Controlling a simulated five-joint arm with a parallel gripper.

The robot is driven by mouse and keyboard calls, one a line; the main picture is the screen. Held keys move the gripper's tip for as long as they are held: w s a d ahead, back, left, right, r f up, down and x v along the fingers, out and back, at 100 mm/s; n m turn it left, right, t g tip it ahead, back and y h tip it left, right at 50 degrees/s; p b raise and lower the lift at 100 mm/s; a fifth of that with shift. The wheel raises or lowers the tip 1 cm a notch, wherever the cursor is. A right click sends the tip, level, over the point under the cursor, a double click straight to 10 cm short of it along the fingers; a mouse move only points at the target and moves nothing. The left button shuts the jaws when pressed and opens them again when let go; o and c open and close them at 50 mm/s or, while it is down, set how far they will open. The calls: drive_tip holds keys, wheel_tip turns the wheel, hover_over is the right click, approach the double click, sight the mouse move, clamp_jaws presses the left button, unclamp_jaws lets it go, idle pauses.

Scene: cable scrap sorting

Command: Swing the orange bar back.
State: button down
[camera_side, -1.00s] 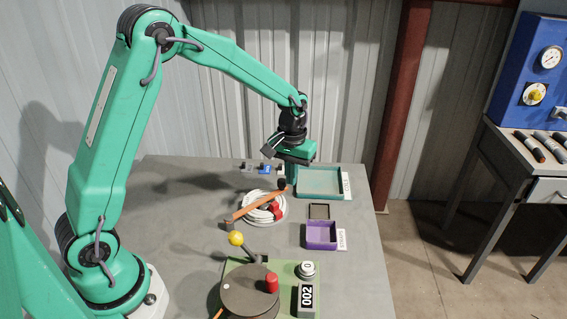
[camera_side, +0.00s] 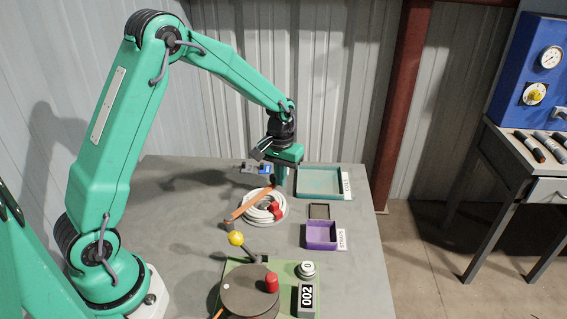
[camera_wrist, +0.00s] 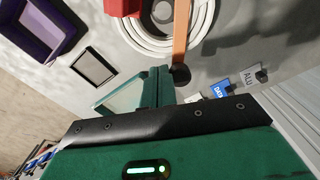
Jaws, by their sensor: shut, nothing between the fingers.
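The orange bar (camera_side: 249,205) lies over the white cable coil (camera_side: 256,218), running from its lower-left end toward my gripper. In the wrist view the bar (camera_wrist: 181,35) ends in a black knob (camera_wrist: 181,75). My gripper (camera_side: 279,185) is shut and empty, pointing down at the far end of the bar. In the wrist view its fingertips (camera_wrist: 158,74) are just left of the knob, at or very near it; I cannot tell whether they touch. In the side view the knob is hidden or hard to make out.
A red part (camera_side: 278,208) sits at the coil. To the right are a teal tray (camera_side: 301,188), a small dark-framed square (camera_side: 319,211) and a purple bin (camera_side: 321,245). Tags (camera_wrist: 222,88) lie behind. A drum (camera_side: 248,292) and yellow-knobbed lever (camera_side: 236,239) stand in front.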

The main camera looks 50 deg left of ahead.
sight(272, 174)
drive_tip(key=shift+s+a, duration=0.2)
drive_tip(key=shift+a, duration=1.35)
drive_tip(key=shift+s+a, duration=0.2)
drive_tip(key=shift+a, duration=0.5)
drive_tip(key=shift+s+a, duration=0.2)
drive_tip(key=shift+a, duration=0.5)
drive_tip(key=shift+s+a, duration=0.35)
drive_tip(key=shift+a, duration=0.3)
drive_tip(key=shift+s+a, duration=0.3)
drive_tip(key=shift+a, duration=0.35)
drive_tip(key=shift+s+a, duration=0.65)
drive_tip(key=shift+a, duration=0.1)
drive_tip(key=shift+a, duration=0.1)
drive_tip(key=shift+w+d, duration=0.35)
drive_tip(key=shift+d, duration=0.15)
drive_tip(key=shift+r, duration=0.15)
